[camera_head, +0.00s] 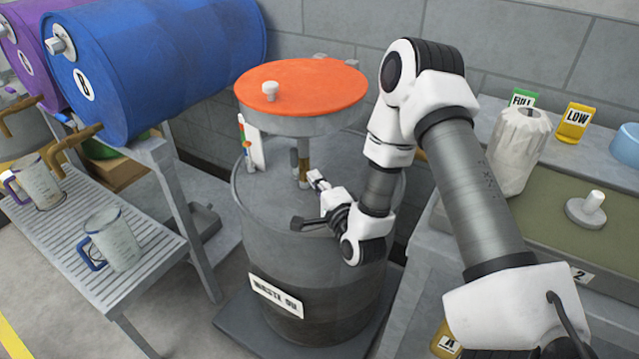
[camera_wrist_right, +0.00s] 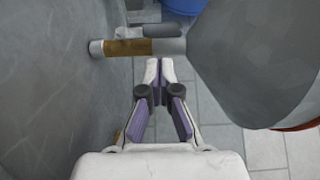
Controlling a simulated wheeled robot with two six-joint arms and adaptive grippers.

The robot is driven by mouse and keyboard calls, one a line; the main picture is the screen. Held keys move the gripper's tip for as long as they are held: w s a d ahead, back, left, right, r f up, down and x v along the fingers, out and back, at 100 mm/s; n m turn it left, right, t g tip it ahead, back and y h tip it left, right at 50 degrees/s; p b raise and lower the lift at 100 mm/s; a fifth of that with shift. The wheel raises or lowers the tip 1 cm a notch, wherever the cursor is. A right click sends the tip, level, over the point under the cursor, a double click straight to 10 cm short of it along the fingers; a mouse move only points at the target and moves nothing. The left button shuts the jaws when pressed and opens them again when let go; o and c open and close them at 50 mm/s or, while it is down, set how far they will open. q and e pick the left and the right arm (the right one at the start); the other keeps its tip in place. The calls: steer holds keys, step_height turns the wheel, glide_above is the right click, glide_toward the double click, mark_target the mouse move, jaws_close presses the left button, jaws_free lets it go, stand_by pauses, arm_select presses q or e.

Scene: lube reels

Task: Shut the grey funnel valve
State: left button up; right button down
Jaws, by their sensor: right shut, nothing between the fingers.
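The grey funnel (camera_head: 290,122) stands over the waste oil drum (camera_head: 265,210) under an orange lid (camera_head: 325,80). Its narrow neck (camera_head: 304,160) goes down to the drum top, with a brass-coloured valve section (camera_head: 304,172). In the right wrist view the funnel cone (camera_wrist_right: 262,65) is at the right, and the brass section (camera_wrist_right: 128,47) lies across the top. A short grey bar (camera_wrist_right: 148,32), seemingly the valve handle, lies alongside the neck. My right gripper (camera_head: 316,180) is shut and empty beside the neck; its fingertips (camera_wrist_right: 161,66) appear just short of it. My left gripper is out of view.
A blue barrel (camera_head: 160,60) and a rack with jugs (camera_head: 112,238) stand at the left. At the right, a bench holds a crumpled white container (camera_head: 520,150), a yellow LOW card (camera_head: 575,122) and a knobbed disc (camera_head: 590,210).

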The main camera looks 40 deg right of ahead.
mark_target(295, 165)
steer(key=w, duration=0.2)
steer(key=w+d, duration=0.1)
steer(key=w, duration=0.2)
steer(key=shift+w, duration=0.3)
steer(key=shift+r, duration=0.1)
steer(key=shift+w+r+g+p, duration=0.15)
steer(key=shift+g+p, duration=0.15)
steer(key=shift+p, duration=0.3)
